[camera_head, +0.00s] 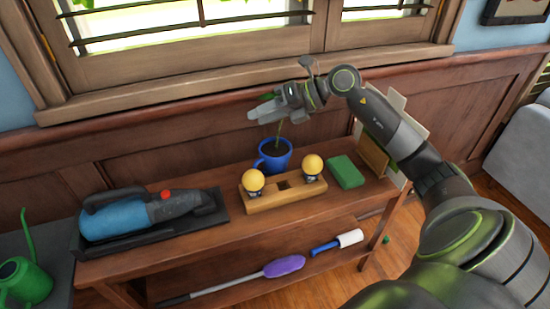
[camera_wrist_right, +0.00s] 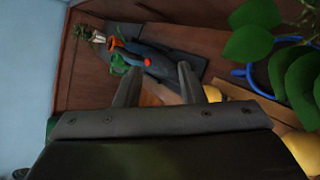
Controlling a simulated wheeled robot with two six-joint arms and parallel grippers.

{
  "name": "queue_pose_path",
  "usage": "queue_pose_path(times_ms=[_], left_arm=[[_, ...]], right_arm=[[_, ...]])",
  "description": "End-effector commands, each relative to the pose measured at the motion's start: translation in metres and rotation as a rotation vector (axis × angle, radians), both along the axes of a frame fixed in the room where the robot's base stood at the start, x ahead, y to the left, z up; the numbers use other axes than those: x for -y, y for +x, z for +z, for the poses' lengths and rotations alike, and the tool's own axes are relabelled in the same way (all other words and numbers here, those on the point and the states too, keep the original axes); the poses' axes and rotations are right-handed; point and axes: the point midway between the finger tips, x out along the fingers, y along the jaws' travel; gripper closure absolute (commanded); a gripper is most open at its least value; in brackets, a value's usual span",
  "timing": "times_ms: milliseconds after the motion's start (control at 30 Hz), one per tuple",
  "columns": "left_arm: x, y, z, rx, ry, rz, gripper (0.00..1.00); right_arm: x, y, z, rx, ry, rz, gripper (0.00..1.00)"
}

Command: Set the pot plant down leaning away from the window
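The pot plant is a blue pot (camera_head: 273,156) with a handle, dark soil and a green stem. It stands on the wooden shelf top below the window (camera_head: 190,30). My right gripper (camera_head: 250,113) is above the pot and hides much of the foliage, so its lean is hard to tell. In the right wrist view the fingers (camera_wrist_right: 158,84) are apart with nothing held between them. The plant's leaves (camera_wrist_right: 298,78) and part of the blue pot (camera_wrist_right: 240,75) show to the right of the fingers. My left gripper is not in view.
A wooden block (camera_head: 285,197) with two yellow-topped knobs stands in front of the pot. A green block (camera_head: 346,171) lies to its right, a blue handheld vacuum (camera_head: 120,219) in a dark tray to its left. A purple-headed duster (camera_head: 284,266) lies on the lower shelf.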

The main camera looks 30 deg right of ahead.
Motion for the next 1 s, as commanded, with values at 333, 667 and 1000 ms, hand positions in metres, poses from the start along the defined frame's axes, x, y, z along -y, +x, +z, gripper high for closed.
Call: queue_pose_path(times_ms=[333,667,1000], left_arm=[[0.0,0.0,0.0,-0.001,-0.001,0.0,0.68],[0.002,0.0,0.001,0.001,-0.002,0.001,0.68],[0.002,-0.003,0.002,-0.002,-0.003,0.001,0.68]], right_arm=[[0.115,-0.007,0.017,-0.261,-0.493,-0.144,0.64],[0.12,0.001,-0.012,-0.308,-0.539,-0.168,0.64],[0.102,0.029,-0.074,-0.305,-0.54,-0.168,0.64]])
